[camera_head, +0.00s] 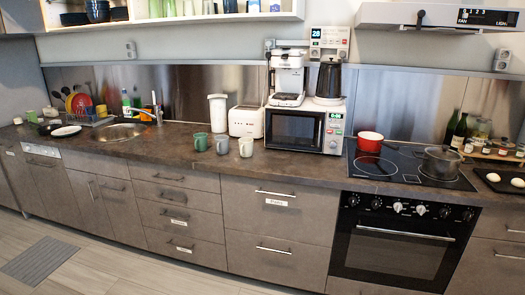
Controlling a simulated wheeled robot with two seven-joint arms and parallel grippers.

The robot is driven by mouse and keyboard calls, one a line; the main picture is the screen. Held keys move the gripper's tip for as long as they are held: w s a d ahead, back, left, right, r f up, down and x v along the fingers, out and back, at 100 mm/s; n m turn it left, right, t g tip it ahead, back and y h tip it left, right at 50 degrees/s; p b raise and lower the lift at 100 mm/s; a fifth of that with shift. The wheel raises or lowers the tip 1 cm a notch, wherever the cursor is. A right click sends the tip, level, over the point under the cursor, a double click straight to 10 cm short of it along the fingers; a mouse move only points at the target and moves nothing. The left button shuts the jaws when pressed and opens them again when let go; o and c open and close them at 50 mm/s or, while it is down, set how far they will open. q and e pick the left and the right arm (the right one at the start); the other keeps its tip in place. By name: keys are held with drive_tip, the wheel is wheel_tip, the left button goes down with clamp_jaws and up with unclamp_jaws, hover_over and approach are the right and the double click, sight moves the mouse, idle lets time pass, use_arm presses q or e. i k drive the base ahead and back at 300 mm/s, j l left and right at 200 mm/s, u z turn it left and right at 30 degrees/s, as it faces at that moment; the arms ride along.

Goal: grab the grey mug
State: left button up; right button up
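Three mugs stand in a row on the dark counter. The grey mug (222,144) is in the middle, upright and close to the counter's front half. A green mug (200,141) is just left of it, and a cream mug (245,147) is just right of it. Neither of my grippers shows in the head view, so nothing is seen touching the mugs.
Behind the mugs are a white toaster (246,121) and a white canister (218,112). A microwave (294,129) with coffee makers on top stands right. A sink (119,132) lies left. A red pot (370,141) sits on the stove. The counter (170,140) between sink and mugs is clear.

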sight(221, 142)
drive_tip(key=i+j+u, duration=0.1)
drive_tip(key=i+u, duration=0.55)
drive_tip(key=u, duration=0.15)
drive_tip(key=i+l+u, duration=0.1)
drive_tip(key=i+u, duration=0.3)
drive_tip(key=i+j, duration=0.2)
drive_tip(key=i, duration=0.2)
drive_tip(key=i+j, duration=0.2)
drive_tip(key=i, duration=0.25)
